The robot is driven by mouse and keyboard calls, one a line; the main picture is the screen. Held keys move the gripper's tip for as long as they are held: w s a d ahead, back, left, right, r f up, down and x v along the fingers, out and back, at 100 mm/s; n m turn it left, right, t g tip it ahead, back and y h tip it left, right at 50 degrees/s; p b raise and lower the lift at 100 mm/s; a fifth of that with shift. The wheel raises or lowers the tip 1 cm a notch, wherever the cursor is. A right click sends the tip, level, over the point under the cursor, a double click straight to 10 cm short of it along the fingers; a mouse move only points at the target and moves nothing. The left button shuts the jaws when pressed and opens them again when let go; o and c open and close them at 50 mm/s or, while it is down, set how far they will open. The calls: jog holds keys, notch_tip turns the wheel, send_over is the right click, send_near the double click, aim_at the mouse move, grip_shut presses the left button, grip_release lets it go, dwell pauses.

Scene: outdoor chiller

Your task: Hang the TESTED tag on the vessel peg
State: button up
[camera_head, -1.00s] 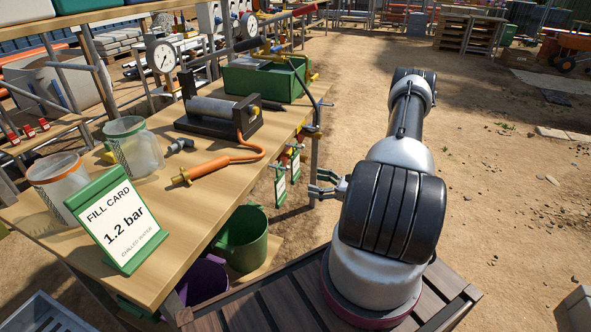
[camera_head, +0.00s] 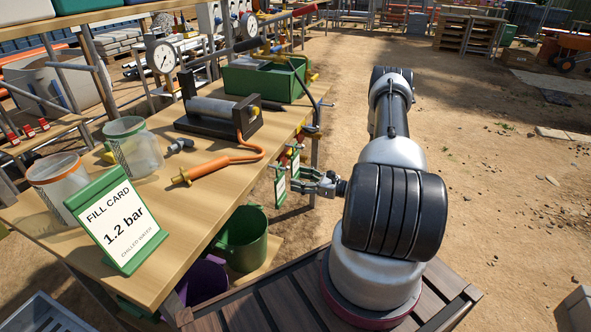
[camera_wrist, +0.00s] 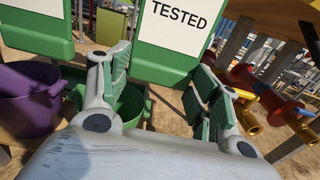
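The TESTED tag (camera_wrist: 172,52) is a green plate with a white label, upright at the top middle of the wrist view. My gripper (camera_wrist: 166,82) is open and empty, with one finger at each side of the tag's lower part; I cannot tell if either touches it. A second green tag (camera_wrist: 32,32) hangs to its left. In the head view, two green tags (camera_head: 280,186) (camera_head: 295,163) hang at the bench's right edge, their writing too small to read. My gripper (camera_head: 302,181) is right beside them. I cannot make out the vessel peg for sure.
A green bucket (camera_head: 243,240) and a purple bucket (camera_head: 203,281) stand below. The ground (camera_head: 500,190) to the right is open.

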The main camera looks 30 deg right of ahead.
grip_shut()
jog(key=shift+r, duration=0.8)
jog(key=v, duration=0.6)
dwell(0.4)
grip_release()
grip_shut()
